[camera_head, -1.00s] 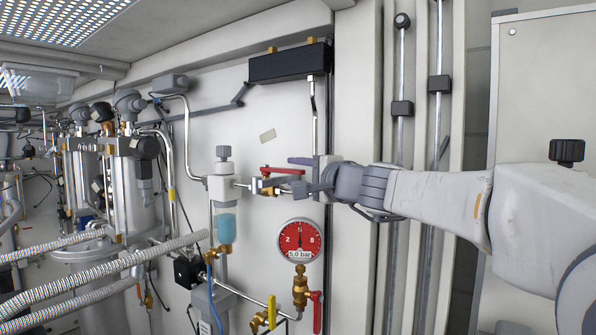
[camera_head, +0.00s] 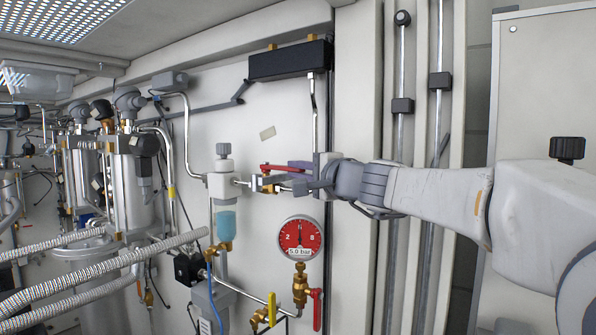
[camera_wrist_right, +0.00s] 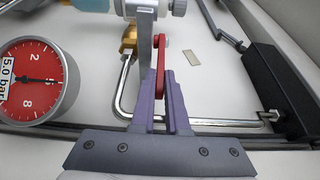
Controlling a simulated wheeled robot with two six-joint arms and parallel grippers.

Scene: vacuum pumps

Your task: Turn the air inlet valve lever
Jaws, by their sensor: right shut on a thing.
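The red air inlet valve lever (camera_head: 276,168) lies roughly level at the brass valve (camera_head: 258,184) on the wall panel, beside the blue-bowled filter (camera_head: 225,222). My right gripper (camera_head: 302,176) reaches in from the right and is shut on the lever's free end. In the right wrist view the purple fingers (camera_wrist_right: 164,98) stand on both sides of the red lever (camera_wrist_right: 160,60), whose far end meets the valve. The gripper hides the lever's tip in the head view. My left gripper is in neither view.
A red pressure gauge (camera_head: 300,238) marked 5.0 bar sits below the gripper. Below it are another red lever (camera_head: 317,310) and a yellow one (camera_head: 259,317). A black box (camera_head: 290,60) is above. Ribbed hoses (camera_head: 100,262) cross the lower left.

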